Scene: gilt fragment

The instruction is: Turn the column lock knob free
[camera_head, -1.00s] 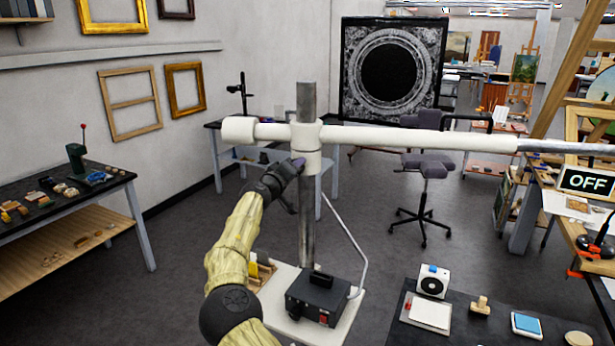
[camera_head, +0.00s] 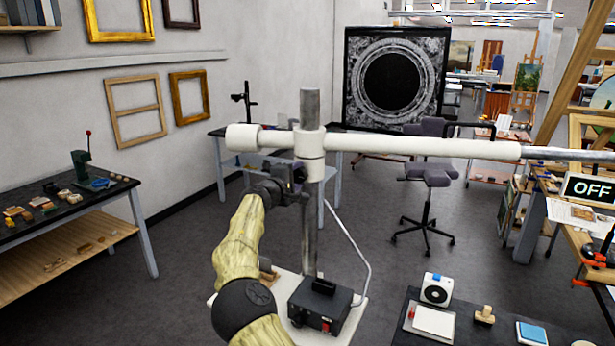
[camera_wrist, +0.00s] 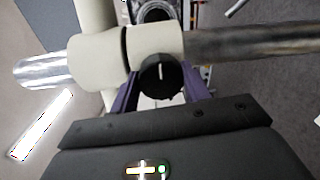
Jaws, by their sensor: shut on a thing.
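The lock knob (camera_wrist: 162,80) is a round black knob with a white line, on the cream collar (camera_wrist: 155,46) around the metal column (camera_wrist: 250,42). The line runs nearly upright in the wrist view. My gripper (camera_wrist: 160,88) has a purple finger on each side of the knob and is shut on it. In the head view the upright column (camera_head: 309,235) carries the collar (camera_head: 309,143), and my gripper (camera_head: 297,180) is beside it, just below the long cream arm. I cannot make out the knob there.
The long cream arm (camera_head: 430,147) reaches right from the column. A black box (camera_head: 318,303) stands on the white base at its foot. A black table with small items (camera_head: 434,322) is at lower right, and a tool bench (camera_head: 70,200) at left. Open floor lies between.

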